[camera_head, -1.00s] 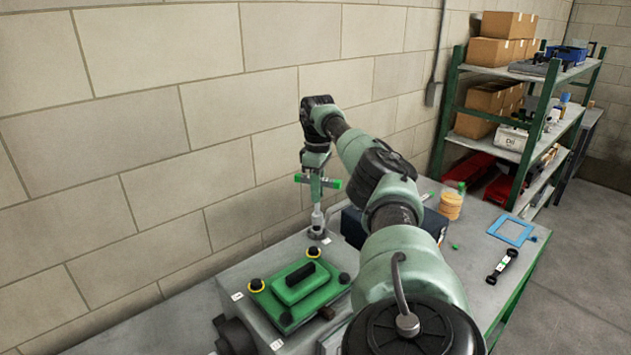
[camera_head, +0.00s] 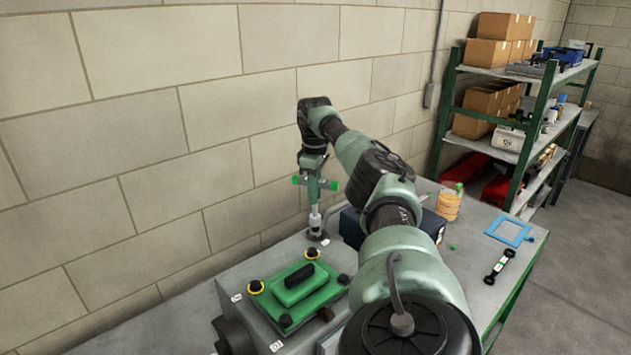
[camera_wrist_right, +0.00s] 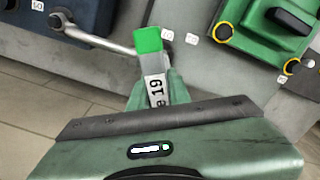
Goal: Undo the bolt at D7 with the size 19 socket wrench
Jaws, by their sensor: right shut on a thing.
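My right gripper (camera_head: 315,180) is shut on the socket wrench (camera_head: 315,213), which stands upright below it with its green-ended crossbar out to both sides. In the right wrist view, one green end of the socket wrench (camera_wrist_right: 149,42) and a white label ending in "19" show in front of the gripper (camera_wrist_right: 157,100). The wrench's lower end is down at the far end of the grey engine block (camera_head: 232,288), beside a small white tag (camera_head: 325,242). The bolt under the socket is hidden, and I cannot read D7 on any tag. My left gripper is not in view.
A green cover (camera_head: 299,284) with black knobs, some ringed in yellow, sits on the block. A dark blue box (camera_head: 351,229) stands close right of the wrench. A metal spanner (camera_wrist_right: 95,37) shows in the wrist view. A blue frame (camera_head: 509,231) lies farther right. The wall is close behind.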

